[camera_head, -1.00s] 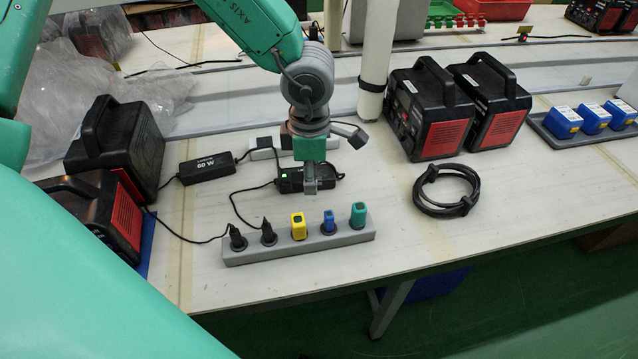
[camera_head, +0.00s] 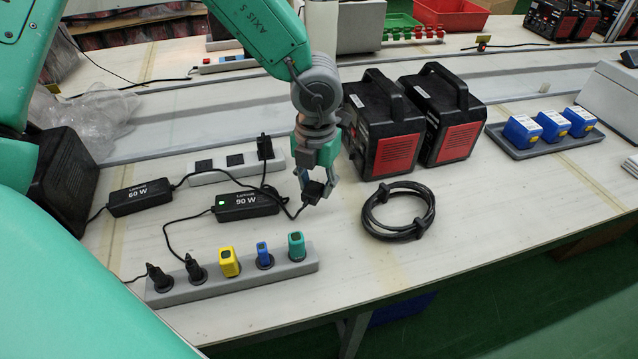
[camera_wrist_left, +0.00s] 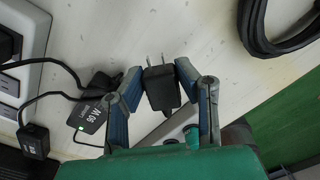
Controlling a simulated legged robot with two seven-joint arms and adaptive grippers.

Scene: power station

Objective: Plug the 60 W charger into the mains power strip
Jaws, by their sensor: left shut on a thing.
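My left gripper (camera_head: 316,186) is shut on a black mains plug (camera_head: 312,194), held just above the table, right of the 90 W charger. In the left wrist view, the plug (camera_wrist_left: 162,88) sits between the fingertips with two metal prongs pointing away from the palm. The black 60 W charger (camera_head: 140,197) lies on the table at left; a cable runs from its right end toward the held plug. The white mains power strip (camera_head: 207,178) lies behind the chargers, with one black plug (camera_head: 265,147) at its right end. My right gripper is not in view.
The 90 W charger (camera_head: 246,205), green light on, lies before the strip. A grey strip (camera_head: 232,282) with several plugs stands in front. A coiled black cable (camera_head: 398,210) lies right of my gripper. Two black-red power units (camera_head: 384,125) stand behind it.

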